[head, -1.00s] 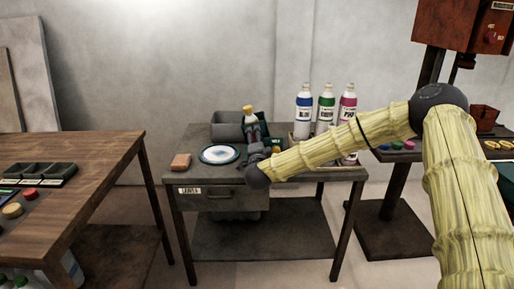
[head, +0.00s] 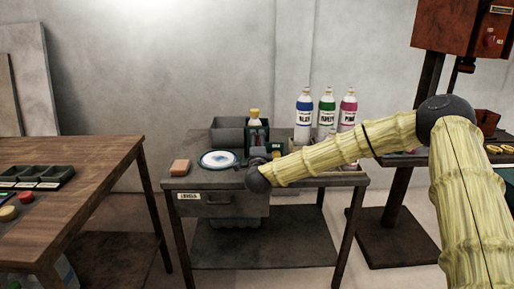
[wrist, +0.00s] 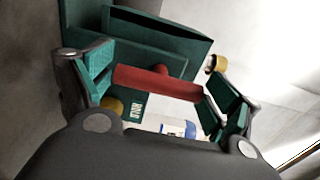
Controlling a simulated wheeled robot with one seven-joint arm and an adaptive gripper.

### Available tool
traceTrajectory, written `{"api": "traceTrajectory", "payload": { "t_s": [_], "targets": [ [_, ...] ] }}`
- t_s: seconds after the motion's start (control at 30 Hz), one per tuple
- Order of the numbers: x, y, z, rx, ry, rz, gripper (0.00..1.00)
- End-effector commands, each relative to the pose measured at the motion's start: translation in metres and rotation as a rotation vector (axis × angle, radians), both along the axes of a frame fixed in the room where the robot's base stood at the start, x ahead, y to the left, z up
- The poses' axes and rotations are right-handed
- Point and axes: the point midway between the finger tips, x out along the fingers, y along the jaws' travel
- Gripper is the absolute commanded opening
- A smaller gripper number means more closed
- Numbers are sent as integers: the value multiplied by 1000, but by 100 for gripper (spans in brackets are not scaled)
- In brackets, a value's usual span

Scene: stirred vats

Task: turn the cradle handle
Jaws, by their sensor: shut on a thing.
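The cradle handle is a red bar (wrist: 158,83) in the wrist view, lying between the two green-padded fingers of my gripper (wrist: 155,88). My gripper is shut on it. Behind the bar is the dark green cradle (wrist: 150,33); it also shows in the head view (head: 264,132) on the grey bench. A yellow-capped bottle (head: 254,114) stands at the cradle. In the head view my gripper (head: 258,156) is in front of the cradle and mostly hidden by my wrist, which also hides the handle.
On the bench (head: 345,181) are a white plate (head: 219,159), an orange block (head: 180,167) and a grey bin (head: 227,131). Blue (head: 304,108), green (head: 326,112) and pink (head: 348,110) labelled bottles stand right of the cradle. A wooden table (head: 100,164) is at left.

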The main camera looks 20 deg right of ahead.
Motion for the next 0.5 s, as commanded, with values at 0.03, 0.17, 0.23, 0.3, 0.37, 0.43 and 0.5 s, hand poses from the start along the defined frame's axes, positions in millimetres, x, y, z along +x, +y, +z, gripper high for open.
{"api": "traceTrajectory", "payload": {
  "t_s": [0.03,0.17,0.23,0.3,0.37,0.43,0.5],
  "targets": [
    [0,-2,0,1,0,-4,66],
    [0,-2,0,1,0,-3,100],
    [0,-1,0,0,0,-2,100],
    [0,-1,0,0,0,-2,100],
    [0,-1,0,0,0,-1,100],
    [0,-1,0,0,0,-1,100],
    [-1,0,0,0,0,-1,100]
  ]
}}
